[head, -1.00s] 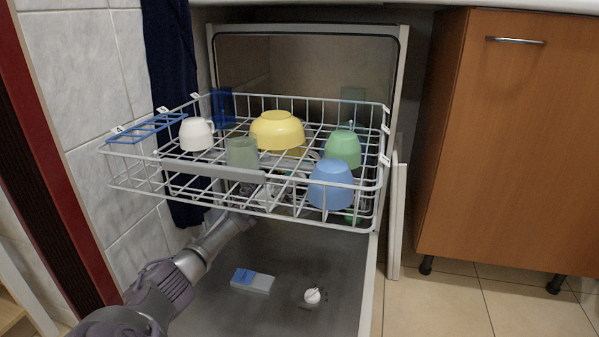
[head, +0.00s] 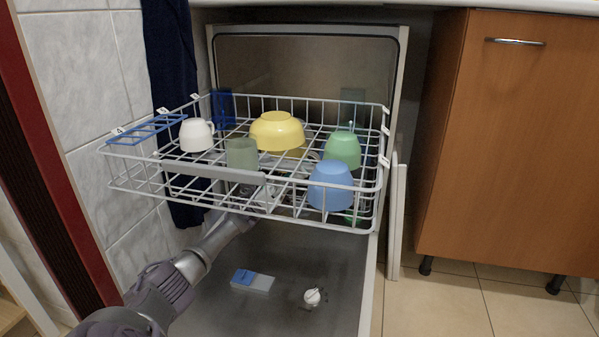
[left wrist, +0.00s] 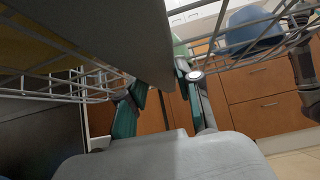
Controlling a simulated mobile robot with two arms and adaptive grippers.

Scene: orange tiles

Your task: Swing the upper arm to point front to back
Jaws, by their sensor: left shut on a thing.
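The upper spray arm is a grey flat bar (left wrist: 125,35), large and close in the left wrist view, with the rack wires around it. In the head view the gripper (head: 256,197) is largely hidden behind the rack's front wires.
The rack holds a white cup (head: 196,134), yellow bowl (head: 277,131), green-grey glass (head: 241,153), green bowl (head: 342,150) and blue cup (head: 330,184). A blue-and-white box (head: 252,281) and white knob (head: 312,296) are on the open door (head: 290,255). A cabinet (head: 500,140) stands right.

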